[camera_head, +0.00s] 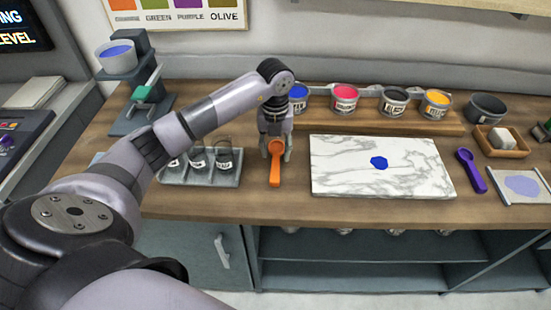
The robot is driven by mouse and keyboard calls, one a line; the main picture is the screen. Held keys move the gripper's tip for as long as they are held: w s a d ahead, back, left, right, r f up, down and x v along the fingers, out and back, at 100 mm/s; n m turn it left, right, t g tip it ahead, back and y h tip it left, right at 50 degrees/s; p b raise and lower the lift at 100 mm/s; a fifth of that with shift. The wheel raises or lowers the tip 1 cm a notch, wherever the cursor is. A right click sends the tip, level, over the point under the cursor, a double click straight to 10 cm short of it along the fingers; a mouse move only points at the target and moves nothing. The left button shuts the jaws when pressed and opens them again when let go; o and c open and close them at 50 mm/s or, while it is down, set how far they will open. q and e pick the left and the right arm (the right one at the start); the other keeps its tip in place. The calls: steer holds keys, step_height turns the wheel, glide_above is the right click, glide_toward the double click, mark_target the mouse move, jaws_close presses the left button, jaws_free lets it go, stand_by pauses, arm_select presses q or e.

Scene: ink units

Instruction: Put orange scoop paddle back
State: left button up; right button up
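The orange scoop paddle (275,172) is on the wooden counter, left of the marble slab, its handle toward the front edge. My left gripper (276,154) points down over its round end, with one finger on each side. I cannot tell whether the fingers press on the scoop or stand just clear of it. The purple scoop paddle (470,170) lies right of the slab. My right gripper is not in view.
The marble slab (330,181) carries a blue ink blob (379,162). A tray of dark jars (199,178) stands left of the scoop. Ink cans, including a blue one (298,97) and a pink one (345,99), line a raised shelf behind. A wooden box (503,153) stands at right.

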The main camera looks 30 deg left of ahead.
mark_target(275, 162)
arm_select(q)
step_height(275, 162, up, 8)
steer(key=b, duration=0.2)
steer(key=shift+r, duration=0.2)
stand_by(0.4)
